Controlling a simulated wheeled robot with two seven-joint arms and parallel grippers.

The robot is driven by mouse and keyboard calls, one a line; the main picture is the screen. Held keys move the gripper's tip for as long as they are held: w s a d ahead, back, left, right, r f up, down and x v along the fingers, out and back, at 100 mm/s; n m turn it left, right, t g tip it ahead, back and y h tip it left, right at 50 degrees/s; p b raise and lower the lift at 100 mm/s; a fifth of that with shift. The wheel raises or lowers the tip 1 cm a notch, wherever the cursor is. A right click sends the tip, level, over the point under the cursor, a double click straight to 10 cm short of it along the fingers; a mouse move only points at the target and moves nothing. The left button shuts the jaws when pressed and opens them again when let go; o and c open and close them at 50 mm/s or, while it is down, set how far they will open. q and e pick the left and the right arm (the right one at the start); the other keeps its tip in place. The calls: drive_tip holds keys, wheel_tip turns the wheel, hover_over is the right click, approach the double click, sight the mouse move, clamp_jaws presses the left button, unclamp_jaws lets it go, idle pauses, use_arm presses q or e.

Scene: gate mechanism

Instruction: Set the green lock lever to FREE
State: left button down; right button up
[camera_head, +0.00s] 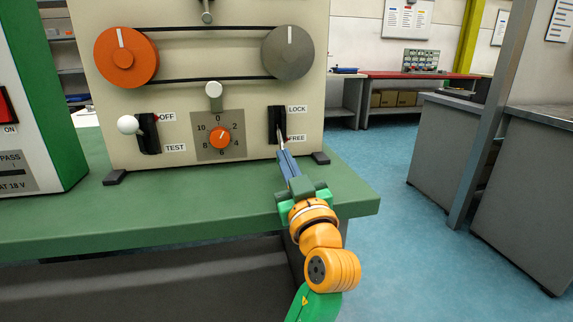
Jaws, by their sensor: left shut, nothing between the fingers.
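The lock lever's black slot (276,118) is on the right of the cream panel, with a LOCK label (297,109) at its top and a FREE label (297,138) at its bottom. A thin pale shaft (281,136) shows low in the slot, near FREE. No green knob can be made out; my gripper may hide it. My left gripper (283,153) is shut and empty, its fingertips at the bottom of the slot. I cannot tell whether they touch the lever. My right gripper is not in view.
Left of the slot are an orange-knobbed dial (220,138) and a white-knobbed OFF/TEST lever (129,125). Above, a belt joins an orange wheel (126,56) and a grey wheel (288,53). The panel stands on a green bench (190,205).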

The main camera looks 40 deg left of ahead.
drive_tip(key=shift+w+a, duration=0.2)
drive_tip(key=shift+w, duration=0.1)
use_arm(q)
drive_tip(key=shift+f, duration=0.1)
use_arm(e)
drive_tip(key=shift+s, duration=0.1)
use_arm(q)
drive_tip(key=shift+s+d+f+b, duration=0.15)
drive_tip(key=shift+d+f+b, duration=0.05)
drive_tip(key=shift+d+b, duration=0.1)
drive_tip(key=b+v, duration=0.3)
drive_tip(key=v, duration=0.3)
drive_tip(key=shift+s+d+r, duration=0.1)
drive_tip(key=shift+s+d, duration=0.05)
drive_tip(key=shift+d, duration=0.05)
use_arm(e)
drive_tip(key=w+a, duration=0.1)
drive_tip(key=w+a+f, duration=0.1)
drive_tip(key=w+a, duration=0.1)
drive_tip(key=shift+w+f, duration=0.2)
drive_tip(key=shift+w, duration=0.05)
